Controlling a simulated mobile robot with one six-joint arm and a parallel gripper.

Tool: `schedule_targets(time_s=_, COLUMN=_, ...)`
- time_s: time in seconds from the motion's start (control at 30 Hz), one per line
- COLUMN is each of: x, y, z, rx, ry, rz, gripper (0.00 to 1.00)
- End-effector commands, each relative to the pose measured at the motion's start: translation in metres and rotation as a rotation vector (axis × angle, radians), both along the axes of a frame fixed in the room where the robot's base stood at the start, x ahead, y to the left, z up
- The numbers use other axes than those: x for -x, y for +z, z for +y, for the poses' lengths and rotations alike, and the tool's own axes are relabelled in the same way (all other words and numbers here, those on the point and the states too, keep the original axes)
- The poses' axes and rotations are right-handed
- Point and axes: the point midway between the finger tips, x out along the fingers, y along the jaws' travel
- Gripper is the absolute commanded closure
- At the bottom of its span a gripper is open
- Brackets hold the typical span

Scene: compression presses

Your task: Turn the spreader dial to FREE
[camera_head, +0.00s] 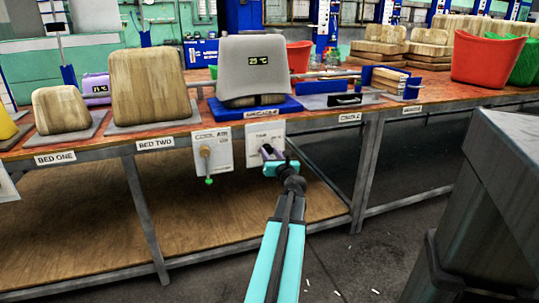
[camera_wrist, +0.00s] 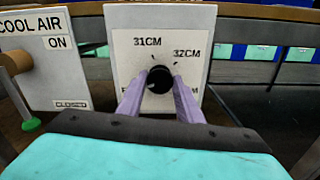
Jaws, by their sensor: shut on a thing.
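The spreader dial is a round black knob (camera_wrist: 159,80) on a white panel (camera_wrist: 120,20), which also shows in the head view (camera_head: 254,130) below the table edge. "31CM" and "32CM" are printed above and to the right of the knob. Lower markings are mostly hidden behind my fingers; only parts of letters show at lower left and right. My gripper (camera_wrist: 159,92) has its two purple fingers closed on the sides of the knob. In the head view my gripper (camera_head: 268,153) reaches the panel from the front. I cannot tell which marking the knob points at.
Left of the dial is a "COOL AIR" panel (camera_head: 213,141) marked "ON", with a green-tipped lever (camera_head: 208,180). Above, a grey padded form (camera_head: 256,68) reading 25 °C sits on a blue base (camera_head: 240,110). A grey metal block (camera_head: 490,215) stands at right.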

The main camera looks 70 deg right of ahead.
Motion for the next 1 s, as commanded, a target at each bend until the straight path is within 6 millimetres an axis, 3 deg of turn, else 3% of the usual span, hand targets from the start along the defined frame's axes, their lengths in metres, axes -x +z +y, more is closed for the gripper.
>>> schedule_targets(time_s=0.33, x=0.0033, y=-0.0032, z=-0.0008, rx=0.003, ry=-0.008, rz=0.01, gripper=0.9)
schedule_targets(time_s=0.37, x=0.0033, y=-0.0032, z=-0.0008, rx=0.003, ry=-0.008, rz=0.01, gripper=0.64)
schedule_targets(time_s=0.47, x=0.0028, y=-0.0026, z=-0.0006, rx=0.002, ry=-0.006, rz=0.009, gripper=0.49)
schedule_targets(time_s=1.0, x=0.0057, y=-0.0004, z=0.0063, rx=0.003, ry=-0.002, rz=0.006, gripper=0.49)
